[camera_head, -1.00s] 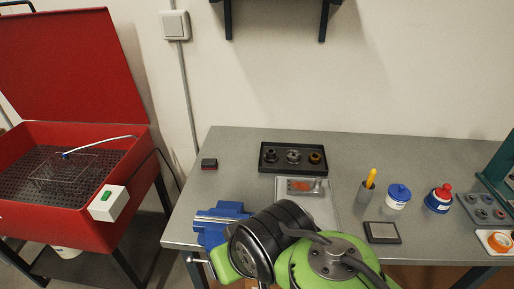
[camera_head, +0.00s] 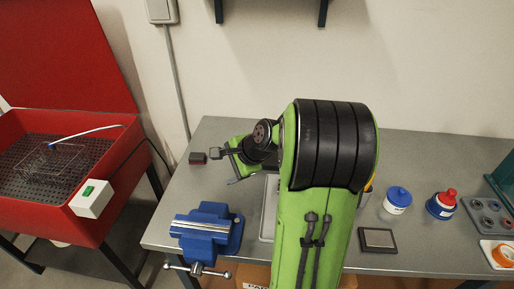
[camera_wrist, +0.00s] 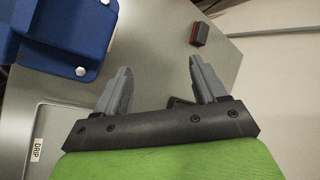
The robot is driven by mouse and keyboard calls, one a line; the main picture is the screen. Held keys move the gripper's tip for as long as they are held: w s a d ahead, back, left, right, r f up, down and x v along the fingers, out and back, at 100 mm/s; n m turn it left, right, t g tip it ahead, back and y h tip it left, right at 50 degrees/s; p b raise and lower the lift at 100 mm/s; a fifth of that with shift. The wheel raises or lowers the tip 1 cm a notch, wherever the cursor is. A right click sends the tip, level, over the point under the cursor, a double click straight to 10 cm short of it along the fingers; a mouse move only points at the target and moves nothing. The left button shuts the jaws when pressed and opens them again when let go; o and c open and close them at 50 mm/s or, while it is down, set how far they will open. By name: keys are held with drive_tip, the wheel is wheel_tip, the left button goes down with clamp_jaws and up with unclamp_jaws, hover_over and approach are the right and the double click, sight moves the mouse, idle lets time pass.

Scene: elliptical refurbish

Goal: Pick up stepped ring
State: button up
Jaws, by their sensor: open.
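No stepped ring can be made out in the current views. The black tray with three round dark parts, seen earlier at the back of the bench, is hidden behind my arm in the head view. In the wrist view a small dark edge (camera_wrist: 180,102) shows beside the right finger; I cannot tell what it belongs to. My gripper (camera_wrist: 160,68) is open, with nothing between its fingers. In the head view my gripper (camera_head: 224,167) is at the left back of the bench, pointing left.
A small red-and-black block (camera_head: 198,158) lies left of my gripper; it also shows in the wrist view (camera_wrist: 198,35). A blue vise (camera_head: 207,232) is at the front left. A tray labelled DRIP (camera_wrist: 55,125), blue-lidded jar (camera_head: 398,199) and red-capped bottle (camera_head: 441,204) are also present.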

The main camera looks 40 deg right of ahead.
drive_tip(key=s+d+f+m+t+h, duration=0.1)
drive_tip(key=s+d+f+m+t, duration=0.1)
drive_tip(key=d+m, duration=0.45)
drive_tip(key=s+d+f+m+t+h, duration=0.1)
drive_tip(key=s+d+f+m+t, duration=0.15)
drive_tip(key=d+m, duration=0.4)
drive_tip(key=s+d+f+m+t+h, duration=0.1)
drive_tip(key=d+f+m, duration=0.25)
drive_tip(key=d, duration=0.55)
drive_tip(key=shift+m, duration=0.25)
drive_tip(key=x, duration=0.5)
drive_tip(key=b+x, duration=0.1)
drive_tip(key=x, duration=0.4)
drive_tip(key=b+x, duration=0.1)
drive_tip(key=x, duration=0.4)
drive_tip(key=shift+w+d+r, duration=0.25)
drive_tip(key=shift+w+d, duration=0.1)
drive_tip(key=shift+w, duration=0.05)
drive_tip(key=shift+s+r, duration=0.1)
drive_tip(key=shift+c, duration=0.2)
clamp_jaws()
wheel_tip(320, 180, up, 10)
drive_tip(key=p, duration=0.2)
